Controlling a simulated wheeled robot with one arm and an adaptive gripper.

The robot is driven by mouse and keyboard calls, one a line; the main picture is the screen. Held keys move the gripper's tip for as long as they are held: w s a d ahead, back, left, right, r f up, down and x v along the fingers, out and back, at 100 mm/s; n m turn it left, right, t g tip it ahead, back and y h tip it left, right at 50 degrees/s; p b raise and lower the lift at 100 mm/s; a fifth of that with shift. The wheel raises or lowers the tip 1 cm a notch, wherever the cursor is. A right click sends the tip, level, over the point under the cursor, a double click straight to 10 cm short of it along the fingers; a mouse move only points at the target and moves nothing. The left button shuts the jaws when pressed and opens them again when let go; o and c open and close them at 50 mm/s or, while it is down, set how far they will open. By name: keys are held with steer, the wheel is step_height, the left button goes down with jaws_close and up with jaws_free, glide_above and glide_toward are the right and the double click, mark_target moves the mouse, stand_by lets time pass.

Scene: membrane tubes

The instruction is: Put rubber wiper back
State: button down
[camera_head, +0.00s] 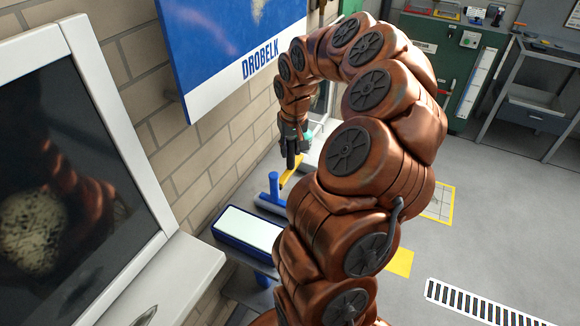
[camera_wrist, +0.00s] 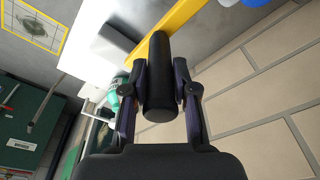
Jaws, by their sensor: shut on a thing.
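My gripper (camera_head: 292,148) is at the end of my arched arm, near the brick wall and above the bench. In the wrist view its two fingers (camera_wrist: 160,92) are closed on both sides of a black cylindrical handle (camera_wrist: 157,75), which I take to be the rubber wiper's. A yellow bar (camera_wrist: 178,32) runs slantwise just beyond the handle's far end. In the head view this yellow bar (camera_head: 291,174) shows below my gripper. I cannot tell for sure whether bar and handle are joined. My arm hides part of this area.
A blue T-shaped part (camera_head: 274,188) stands close to the yellow bar. A blue tray with a white top (camera_head: 248,232) lies in front of it. A teal-green item (camera_wrist: 117,92) is beside my fingers. The brick wall (camera_wrist: 270,90) is close on one side. A screen (camera_head: 75,180) stands at left.

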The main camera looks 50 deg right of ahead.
mark_target(290, 163)
steer(key=shift+f+b, duration=0.6)
steer(key=shift+f, duration=2.4)
steer(key=c, duration=0.9)
jaws_free()
steer(key=shift+r, duration=0.1)
